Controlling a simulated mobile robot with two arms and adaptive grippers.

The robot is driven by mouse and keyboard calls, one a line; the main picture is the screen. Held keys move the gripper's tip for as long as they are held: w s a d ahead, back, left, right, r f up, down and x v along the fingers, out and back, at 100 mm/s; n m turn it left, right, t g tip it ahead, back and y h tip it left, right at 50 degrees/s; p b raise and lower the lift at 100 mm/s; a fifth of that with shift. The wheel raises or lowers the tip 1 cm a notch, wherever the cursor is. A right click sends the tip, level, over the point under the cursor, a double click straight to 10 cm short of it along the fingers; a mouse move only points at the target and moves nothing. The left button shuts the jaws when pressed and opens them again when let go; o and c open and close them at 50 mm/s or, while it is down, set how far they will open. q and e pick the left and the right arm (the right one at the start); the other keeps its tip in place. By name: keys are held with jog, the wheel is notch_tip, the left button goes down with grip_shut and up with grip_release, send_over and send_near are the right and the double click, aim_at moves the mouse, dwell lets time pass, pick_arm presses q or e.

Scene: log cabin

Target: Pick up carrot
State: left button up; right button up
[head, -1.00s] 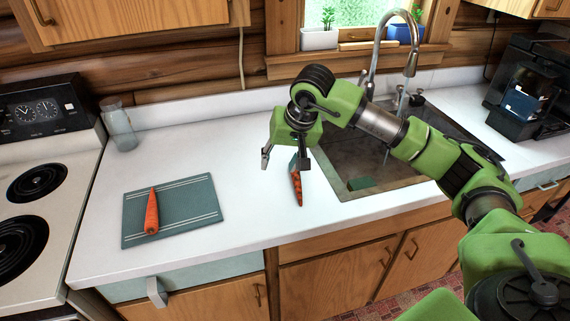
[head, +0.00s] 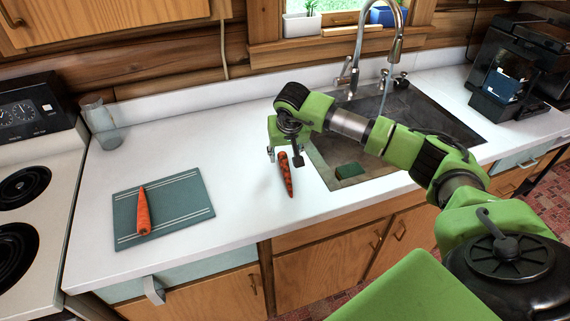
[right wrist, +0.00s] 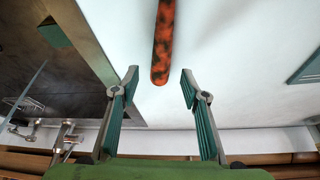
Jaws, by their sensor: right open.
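One carrot (head: 286,176), orange with dark patches, lies on the white counter just left of the sink. It also shows in the right wrist view (right wrist: 163,45), with its near end just beyond the gap between my fingertips. A second, plain orange carrot (head: 143,212) lies on the teal cutting board (head: 189,204) at the left. My right gripper (head: 284,158) is open and empty, above the counter by the patched carrot. My left gripper is out of view.
The sink (head: 400,135) with a tall faucet (head: 358,50) and a green sponge (head: 349,170) is right of the patched carrot. A glass jar (head: 101,122) stands at the back left beside the stove (head: 30,170).

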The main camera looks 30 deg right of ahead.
aim_at(284, 159)
jog(key=shift+p+x, duration=0.3)
jog(key=shift+x, duration=0.9)
jog(key=shift+w+f, duration=0.25)
jog(key=shift+f, duration=0.15)
jog(key=shift+s, duration=0.1)
jog(key=shift+c, duration=0.3)
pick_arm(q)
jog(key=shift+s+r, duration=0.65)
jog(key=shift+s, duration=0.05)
pick_arm(e)
grip_shut()
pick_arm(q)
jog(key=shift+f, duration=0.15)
pick_arm(e)
jog(key=shift+r, duration=0.2)
